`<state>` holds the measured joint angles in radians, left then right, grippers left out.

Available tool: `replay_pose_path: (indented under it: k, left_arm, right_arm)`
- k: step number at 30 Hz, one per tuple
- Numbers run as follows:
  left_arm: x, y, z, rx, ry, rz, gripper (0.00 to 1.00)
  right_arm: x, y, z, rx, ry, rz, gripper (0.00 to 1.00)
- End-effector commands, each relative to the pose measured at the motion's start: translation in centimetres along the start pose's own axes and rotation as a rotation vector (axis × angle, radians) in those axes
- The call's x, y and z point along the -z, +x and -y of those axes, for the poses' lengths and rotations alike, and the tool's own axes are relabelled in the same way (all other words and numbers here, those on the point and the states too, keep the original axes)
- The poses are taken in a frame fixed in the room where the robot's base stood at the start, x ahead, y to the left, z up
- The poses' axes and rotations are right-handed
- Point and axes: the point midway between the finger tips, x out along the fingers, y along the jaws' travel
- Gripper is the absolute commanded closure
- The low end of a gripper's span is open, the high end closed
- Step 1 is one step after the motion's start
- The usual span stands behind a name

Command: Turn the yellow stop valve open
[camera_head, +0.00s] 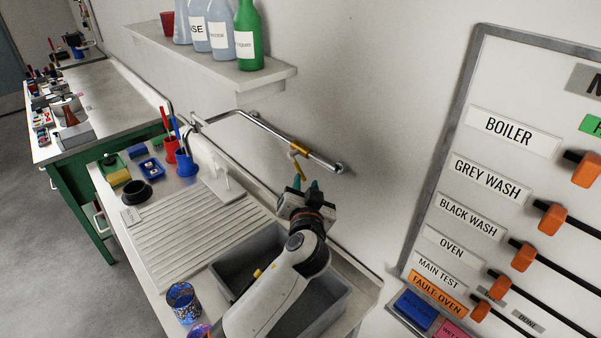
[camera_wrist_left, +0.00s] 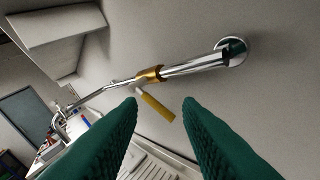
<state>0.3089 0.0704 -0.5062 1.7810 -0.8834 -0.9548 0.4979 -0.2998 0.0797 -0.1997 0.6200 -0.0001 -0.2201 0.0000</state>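The yellow stop valve (camera_head: 299,149) sits on a chrome pipe (camera_head: 262,123) along the wall above the sink. Its yellow lever (camera_head: 301,167) hangs down from the brass-coloured body. In the left wrist view the valve body (camera_wrist_left: 149,74) and the lever (camera_wrist_left: 156,106) show beyond my fingers, with the lever slanting down to the right. My left gripper (camera_head: 305,187) is just below the lever. Its green fingers (camera_wrist_left: 161,102) are apart, with the lever's image between their tips. I see no contact with the lever. My right gripper is not in view.
The grey sink basin (camera_head: 338,300) lies under my left arm, with a ribbed drainboard (camera_head: 180,240) to its left. A shelf (camera_head: 205,65) with bottles is above left. A framed label board (camera_head: 462,100) with orange sliders is at right.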

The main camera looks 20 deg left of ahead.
Motion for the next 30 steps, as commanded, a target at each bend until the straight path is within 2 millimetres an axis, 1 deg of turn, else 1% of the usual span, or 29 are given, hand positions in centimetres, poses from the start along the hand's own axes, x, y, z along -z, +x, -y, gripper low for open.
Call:
replay_pose_path:
  k: [1,6,9,12,15,17,20,23,30]
  left_arm:
    - [0.8,-0.2,0.4,-0.017,-0.131,0.001,0.68]
    - [2.0,-0.7,0.7,-0.072,-0.556,0.035,0.68]
    - [2.5,-1.0,0.8,-0.092,-0.746,0.056,0.68]
    - [2.9,-1.2,0.9,-0.103,-0.876,0.074,0.68]
    - [3.1,-1.2,0.9,-0.109,-0.947,0.082,0.68]
    - [3.1,-1.1,0.8,-0.11,-0.965,0.086,0.68]
    - [2.8,-0.3,0.6,-0.11,-0.971,0.088,0.68]
    - [2.5,1.1,0.3,-0.11,-0.968,0.089,0.68]
    - [2.4,5.8,-0.3,-0.11,-0.966,0.088,0.68]
  right_arm:
    - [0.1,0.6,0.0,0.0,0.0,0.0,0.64]
    - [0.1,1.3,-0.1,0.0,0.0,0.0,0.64]
    - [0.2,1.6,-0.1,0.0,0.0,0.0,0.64]
    - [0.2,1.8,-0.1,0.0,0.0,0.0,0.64]
    - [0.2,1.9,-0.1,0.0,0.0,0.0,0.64]
    - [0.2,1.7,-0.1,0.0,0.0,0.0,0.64]
    - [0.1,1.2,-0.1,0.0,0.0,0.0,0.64]
    - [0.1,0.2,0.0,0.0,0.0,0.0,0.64]
    - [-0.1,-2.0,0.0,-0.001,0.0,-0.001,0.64]
